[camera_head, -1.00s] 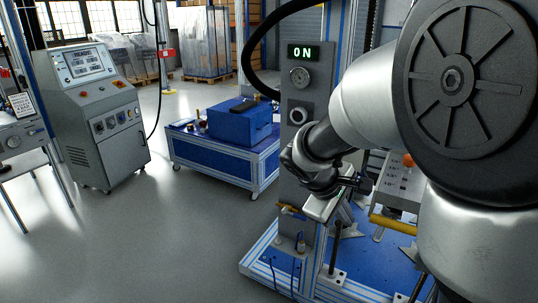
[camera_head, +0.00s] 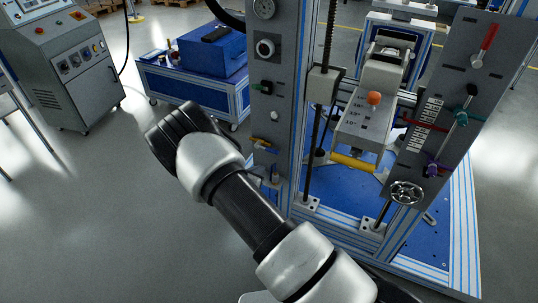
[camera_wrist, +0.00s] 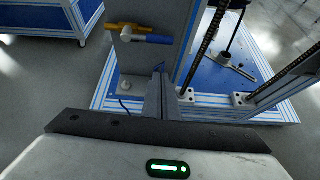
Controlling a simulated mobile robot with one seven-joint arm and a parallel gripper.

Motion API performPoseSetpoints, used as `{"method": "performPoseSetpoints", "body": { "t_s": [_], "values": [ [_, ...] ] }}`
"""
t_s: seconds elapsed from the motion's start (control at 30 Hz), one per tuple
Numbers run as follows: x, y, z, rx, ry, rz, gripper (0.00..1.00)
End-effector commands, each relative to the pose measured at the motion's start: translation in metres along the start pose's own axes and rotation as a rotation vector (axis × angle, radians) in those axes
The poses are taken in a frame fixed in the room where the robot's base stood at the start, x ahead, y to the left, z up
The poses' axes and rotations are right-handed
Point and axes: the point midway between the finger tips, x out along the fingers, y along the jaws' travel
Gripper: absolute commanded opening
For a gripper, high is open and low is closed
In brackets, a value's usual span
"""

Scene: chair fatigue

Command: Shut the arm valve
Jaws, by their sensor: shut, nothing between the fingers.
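A small valve with a yellow handle (camera_head: 262,143) sits low on the grey left panel of the blue-framed rig. It also shows in the wrist view as a yellow lever (camera_wrist: 124,27), with a blue-ended fitting (camera_wrist: 150,39) just below it. No readable label says which valve is the arm valve. My gripper (camera_wrist: 160,75) is shut and empty in the wrist view. Its fingertips appear below and right of the yellow lever, apart from it. In the head view my arm is in front of the rig's left side, and the fingers cannot be made out.
The right panel (camera_head: 455,60) carries red, green and purple levers and a handwheel (camera_head: 407,193). A grey block (camera_head: 365,125) with an orange knob stands between the panels. A blue cart (camera_head: 190,90) and a control console (camera_head: 65,65) stand left. Open floor lies front left.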

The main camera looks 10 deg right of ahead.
Motion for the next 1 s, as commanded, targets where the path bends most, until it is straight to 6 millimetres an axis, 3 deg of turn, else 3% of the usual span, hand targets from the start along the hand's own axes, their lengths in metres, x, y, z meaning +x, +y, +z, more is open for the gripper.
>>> {"method": "performPoseSetpoints", "body": {
  "t_s": [0.1,0.57,1.0],
  "values": [
    [0.002,0.003,-0.009,-0.039,-0.001,0.015,0.00],
    [0.011,0.003,-0.010,-0.041,-0.001,0.015,0.00],
    [0.097,0.003,-0.012,-0.038,-0.002,0.014,0.00]
  ]
}}
